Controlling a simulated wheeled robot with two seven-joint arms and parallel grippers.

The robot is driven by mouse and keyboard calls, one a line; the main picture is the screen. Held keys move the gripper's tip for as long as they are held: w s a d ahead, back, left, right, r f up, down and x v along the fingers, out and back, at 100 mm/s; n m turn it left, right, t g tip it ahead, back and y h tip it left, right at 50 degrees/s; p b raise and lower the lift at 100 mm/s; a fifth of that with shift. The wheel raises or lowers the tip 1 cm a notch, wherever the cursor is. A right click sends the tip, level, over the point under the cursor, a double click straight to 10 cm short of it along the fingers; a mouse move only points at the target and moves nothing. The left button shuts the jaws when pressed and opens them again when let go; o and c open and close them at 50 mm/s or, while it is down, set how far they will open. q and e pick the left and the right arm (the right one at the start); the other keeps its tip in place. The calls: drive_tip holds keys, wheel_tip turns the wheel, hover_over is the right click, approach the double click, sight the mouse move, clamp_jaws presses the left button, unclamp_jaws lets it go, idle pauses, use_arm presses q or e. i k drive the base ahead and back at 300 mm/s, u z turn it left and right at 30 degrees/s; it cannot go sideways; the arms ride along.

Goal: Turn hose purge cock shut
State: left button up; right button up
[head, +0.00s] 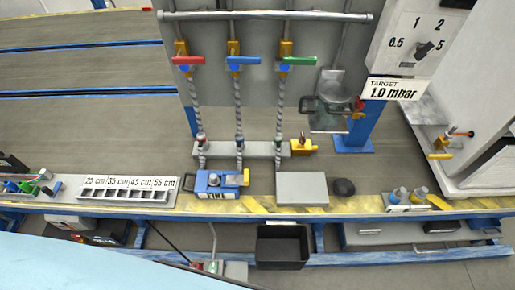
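Three cocks sit on the upright grey panel, with a red handle (188,60), a blue handle (243,60) and a green handle (298,61). All three handles lie level, across the upright pipes. Braided hoses (238,108) run down from them to a grey bar (262,149). A small yellow fitting (303,146) sits at the bar's right end. Another yellow cock (440,153) is on the white cabinet at right. No label shows which of these is the hose purge cock. Neither of my grippers is in view.
A blue device (217,184) and a grey block (302,188) stand on the yellow-marked bench edge. A slotted length tray (127,190) is at left. A dial box (416,38) hangs at upper right above a 1.0 mbar sign (395,89). A black bin (283,247) hangs below.

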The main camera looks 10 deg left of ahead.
sight(301, 140)
drive_tip(key=k, duration=0.5)
drive_tip(key=u, duration=3.55)
drive_tip(key=k, duration=1)
drive_tip(key=z, duration=2.05)
drive_tip(key=i, duration=0.5)
